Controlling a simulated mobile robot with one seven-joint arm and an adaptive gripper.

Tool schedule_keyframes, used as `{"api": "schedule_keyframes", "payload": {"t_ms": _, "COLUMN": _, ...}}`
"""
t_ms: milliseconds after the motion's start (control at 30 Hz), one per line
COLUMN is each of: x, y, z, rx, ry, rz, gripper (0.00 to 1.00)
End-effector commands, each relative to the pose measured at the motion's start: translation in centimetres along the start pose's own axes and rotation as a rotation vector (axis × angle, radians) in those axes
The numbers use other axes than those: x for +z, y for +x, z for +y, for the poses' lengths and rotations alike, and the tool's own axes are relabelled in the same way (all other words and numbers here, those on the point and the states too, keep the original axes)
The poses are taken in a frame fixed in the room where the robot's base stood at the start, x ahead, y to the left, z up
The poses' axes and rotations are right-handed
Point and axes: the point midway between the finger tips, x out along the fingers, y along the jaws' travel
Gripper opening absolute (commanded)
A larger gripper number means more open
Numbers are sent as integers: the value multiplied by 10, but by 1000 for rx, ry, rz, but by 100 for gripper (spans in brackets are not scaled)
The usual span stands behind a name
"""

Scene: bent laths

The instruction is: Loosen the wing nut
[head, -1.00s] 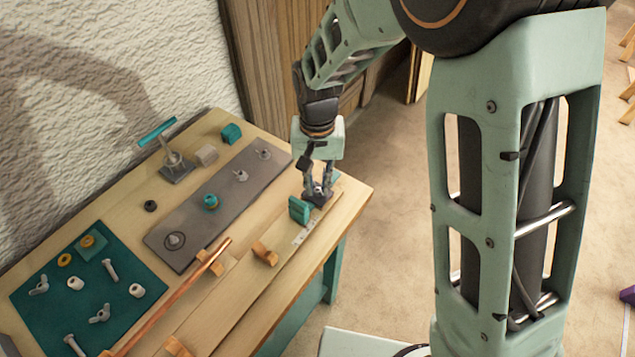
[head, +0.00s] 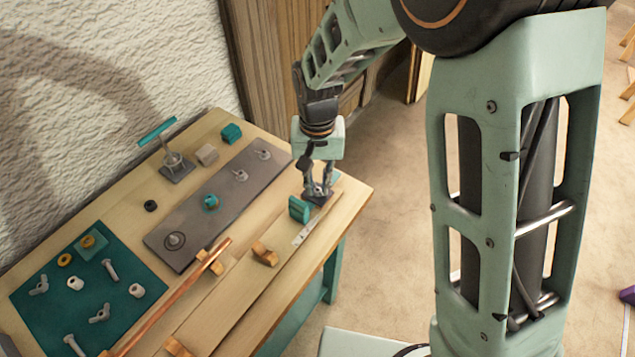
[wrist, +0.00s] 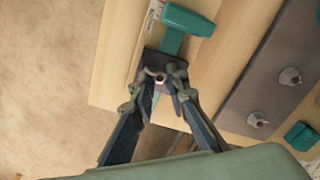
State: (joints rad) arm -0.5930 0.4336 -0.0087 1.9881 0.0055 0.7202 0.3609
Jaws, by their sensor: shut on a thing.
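My gripper (head: 318,192) is at the right end of the bench, low over a dark bracket (wrist: 153,95) fixed beside a teal block. The wrist view shows my two fingers (wrist: 159,82) closed in on either side of a small pale metal stud with the wing nut (wrist: 160,77) on it. The fingers hide most of the nut, so its wings cannot be made out. The teal T-shaped block (wrist: 180,32) lies just beyond the fingertips; it also shows in the head view (head: 299,209).
A grey plate (head: 195,228) with several studs lies behind the gripper. A teal mat (head: 60,320) at left holds loose wing nuts (head: 100,315) and bolts. A copper rod (head: 180,295) rests on wooden blocks. A toggle clamp (head: 175,165) stands at the back.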

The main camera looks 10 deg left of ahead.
Motion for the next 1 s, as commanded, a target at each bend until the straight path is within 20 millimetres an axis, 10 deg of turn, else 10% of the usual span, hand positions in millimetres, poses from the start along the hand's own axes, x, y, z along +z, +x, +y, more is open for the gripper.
{"api": "schedule_keyframes", "payload": {"t_ms": 300, "x": 0, "y": -1, "z": 0, "rx": 0, "ry": 0, "rz": 1, "gripper": 0}}
{"api": "schedule_keyframes", "payload": {"t_ms": 333, "x": 0, "y": -1, "z": 0, "rx": 0, "ry": 0, "rz": 1, "gripper": 16}}
{"api": "schedule_keyframes", "payload": {"t_ms": 500, "x": 0, "y": 0, "z": 0, "rx": 0, "ry": 0, "rz": 1, "gripper": 32}}
{"api": "schedule_keyframes", "payload": {"t_ms": 1000, "x": -1, "y": -30, "z": 0, "rx": -2, "ry": 0, "rz": 6, "gripper": 32}}
